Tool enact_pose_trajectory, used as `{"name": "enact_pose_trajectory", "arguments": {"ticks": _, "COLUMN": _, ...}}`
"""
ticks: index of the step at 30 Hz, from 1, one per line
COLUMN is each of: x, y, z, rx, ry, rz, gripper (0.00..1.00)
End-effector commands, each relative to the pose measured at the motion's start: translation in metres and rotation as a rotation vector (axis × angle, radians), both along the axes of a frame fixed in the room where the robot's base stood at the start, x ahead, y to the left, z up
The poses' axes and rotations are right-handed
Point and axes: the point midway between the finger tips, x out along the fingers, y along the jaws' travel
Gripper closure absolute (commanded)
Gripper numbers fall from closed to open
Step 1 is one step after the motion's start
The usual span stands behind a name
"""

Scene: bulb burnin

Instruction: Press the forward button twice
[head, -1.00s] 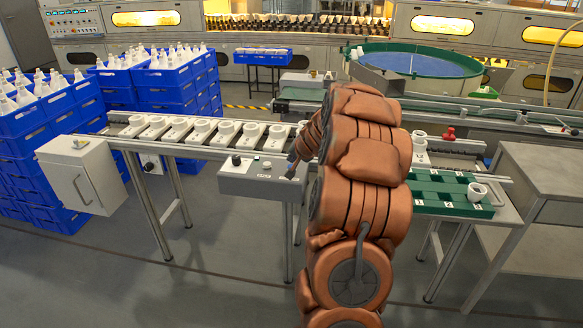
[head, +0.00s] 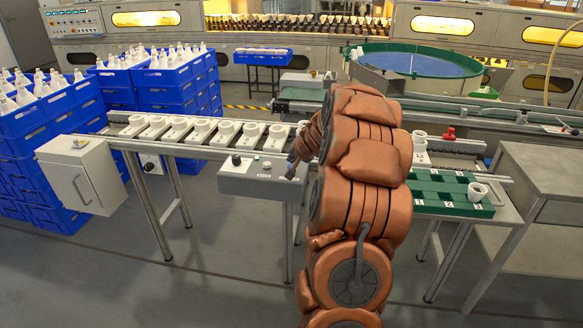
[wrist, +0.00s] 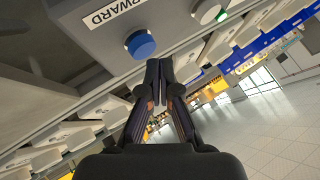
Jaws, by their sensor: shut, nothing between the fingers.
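The blue button (wrist: 140,43) is on a grey control box (head: 245,183), beside lettering that reads "...RWARD" in the wrist view. My gripper (wrist: 158,62) is shut and empty. Its fingertips appear right at the lower edge of the blue button in the wrist view; I cannot tell whether they touch it. In the head view my gripper (head: 292,170) is at the right end of the box, and the blue button is hidden or too small to make out there.
A conveyor (head: 110,132) carries several white holders with round sockets behind the box. A black knob (head: 236,160) is on the box's left part. A green tray (head: 425,200) is right of my arm. Blue crates (head: 180,90) are stacked at left. The floor in front is clear.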

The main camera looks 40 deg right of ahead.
Motion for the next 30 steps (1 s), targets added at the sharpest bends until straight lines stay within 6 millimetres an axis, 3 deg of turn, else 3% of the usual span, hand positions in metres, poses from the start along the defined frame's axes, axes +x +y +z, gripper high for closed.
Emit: {"name": "enact_pose_trajectory", "arguments": {"ticks": 30, "x": 0.0004, "y": 0.0001, "z": -0.0104, "rx": 0.0, "ry": 0.0, "rz": 0.0, "gripper": 1.0}}
